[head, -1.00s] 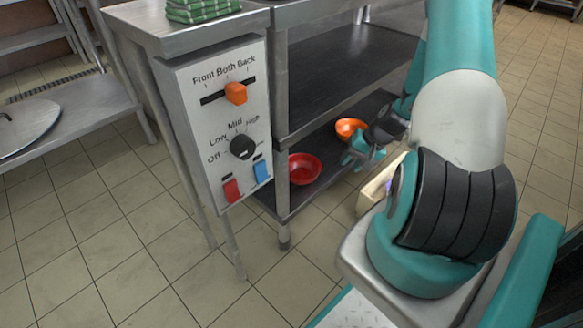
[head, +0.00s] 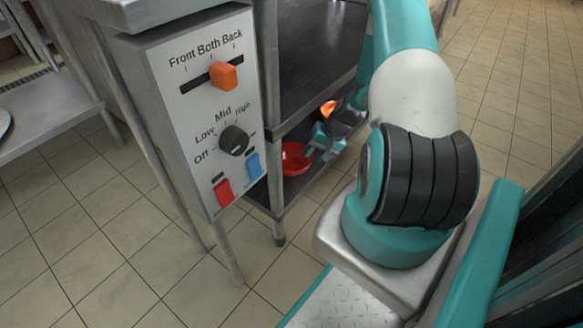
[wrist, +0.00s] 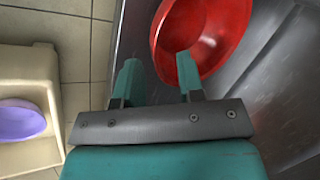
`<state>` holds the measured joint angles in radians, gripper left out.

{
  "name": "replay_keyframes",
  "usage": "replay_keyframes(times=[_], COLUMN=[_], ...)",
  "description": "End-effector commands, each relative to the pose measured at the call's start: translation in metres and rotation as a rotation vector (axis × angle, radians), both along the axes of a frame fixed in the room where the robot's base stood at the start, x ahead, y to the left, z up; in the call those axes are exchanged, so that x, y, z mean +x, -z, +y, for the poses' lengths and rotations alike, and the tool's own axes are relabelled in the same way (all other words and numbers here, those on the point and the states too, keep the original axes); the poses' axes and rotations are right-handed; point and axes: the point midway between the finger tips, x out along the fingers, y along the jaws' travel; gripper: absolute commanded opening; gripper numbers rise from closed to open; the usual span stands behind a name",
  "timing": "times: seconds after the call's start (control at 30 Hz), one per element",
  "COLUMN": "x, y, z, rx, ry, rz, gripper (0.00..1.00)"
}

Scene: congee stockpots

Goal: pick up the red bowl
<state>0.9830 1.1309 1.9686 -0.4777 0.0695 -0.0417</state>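The red bowl (head: 294,160) sits on the dark lower shelf (head: 262,196) of the metal rack, partly hidden behind a rack leg. It also shows at the top of the wrist view (wrist: 222,38). My gripper (head: 316,150) is at the bowl's right side in the head view. In the wrist view my gripper (wrist: 158,72) is open, its two fingers apart. The left finger is outside the bowl's rim, and the right finger overlaps the bowl near its rim. I cannot tell whether either finger touches it.
An orange bowl (head: 328,108) stands farther back on the lower shelf, partly hidden by my arm. A control box (head: 203,110) with knobs and switches hangs at the rack's front left. In the wrist view a purple bowl (wrist: 20,119) lies in a beige container (wrist: 30,72) at left.

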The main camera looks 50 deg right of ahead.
Motion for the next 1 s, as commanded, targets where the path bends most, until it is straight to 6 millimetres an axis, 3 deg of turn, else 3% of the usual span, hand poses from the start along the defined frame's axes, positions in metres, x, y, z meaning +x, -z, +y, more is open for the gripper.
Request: replay_keyframes(times=[0.3,0.57,0.6,0.73,0.77,1.0], x=[0.017,0.02,0.02,0.019,0.019,0.019], y=[0.042,0.043,0.043,0.043,0.043,0.043], z=[0.005,0.006,0.006,0.006,0.006,0.006], rx=[0.0,-0.001,-0.001,-0.001,-0.001,-0.001], ry=[0.001,0.003,0.003,0.003,0.003,0.003], rz=[0.0,-0.001,-0.001,-0.001,-0.001,-0.001], gripper=[0.35,0.35,0.33,0.03,0.0,0.0])
